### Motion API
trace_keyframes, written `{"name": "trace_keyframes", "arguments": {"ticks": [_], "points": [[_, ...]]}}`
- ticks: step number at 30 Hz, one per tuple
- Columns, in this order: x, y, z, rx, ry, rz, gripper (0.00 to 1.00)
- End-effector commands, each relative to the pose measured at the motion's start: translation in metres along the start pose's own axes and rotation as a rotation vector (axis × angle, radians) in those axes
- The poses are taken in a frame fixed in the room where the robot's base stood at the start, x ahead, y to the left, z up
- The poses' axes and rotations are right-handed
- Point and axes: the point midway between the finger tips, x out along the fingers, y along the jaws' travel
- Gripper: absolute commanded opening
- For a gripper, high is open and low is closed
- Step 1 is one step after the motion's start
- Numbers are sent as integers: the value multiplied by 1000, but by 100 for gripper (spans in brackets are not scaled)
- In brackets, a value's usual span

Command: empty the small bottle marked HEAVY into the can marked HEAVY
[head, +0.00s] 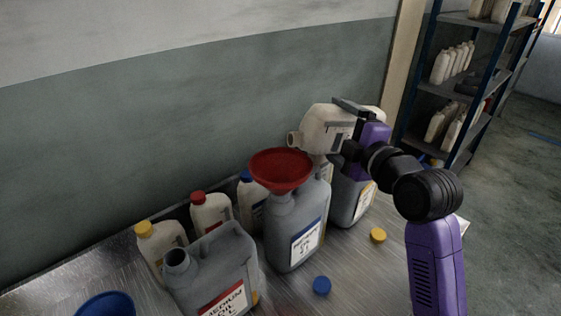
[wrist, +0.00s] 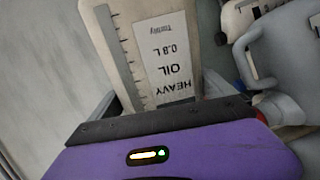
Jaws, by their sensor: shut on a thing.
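My gripper (head: 350,130) is shut on a white small bottle (head: 325,122), whose label reads HEAVY OIL 0.8 L, upside down in the wrist view (wrist: 165,55). The bottle is tipped about on its side, with its uncapped mouth pointing left. The mouth is above the red funnel (head: 281,168), near its back right rim. No stream of oil shows. The funnel stands in the neck of a grey can (head: 298,215) with a blue-edged label, too small to read surely. Another grey can (head: 352,198) stands behind it, partly hidden by the bottle and gripper.
A grey can marked MEDIUM (head: 215,268) stands open at front left. Small bottles with yellow (head: 160,248), red (head: 210,213) and blue (head: 250,200) caps stand behind. A blue cap (head: 321,285) and yellow cap (head: 378,235) lie on the metal table. A blue funnel (head: 105,304) is front left.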

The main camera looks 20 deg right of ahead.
Motion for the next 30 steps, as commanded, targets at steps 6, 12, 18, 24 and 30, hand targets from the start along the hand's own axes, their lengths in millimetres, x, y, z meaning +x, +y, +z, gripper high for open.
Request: {"name": "trace_keyframes", "arguments": {"ticks": [6, 12, 18, 24, 30], "points": [[0, 1, -4, -30, -1, 2, 20], [0, 3, -5, -58, -3, 3, 20], [0, 6, -7, -86, -5, 3, 20], [-1, 9, -8, -113, -7, 3, 20], [-1, 11, -9, -133, -9, 3, 20]]}}
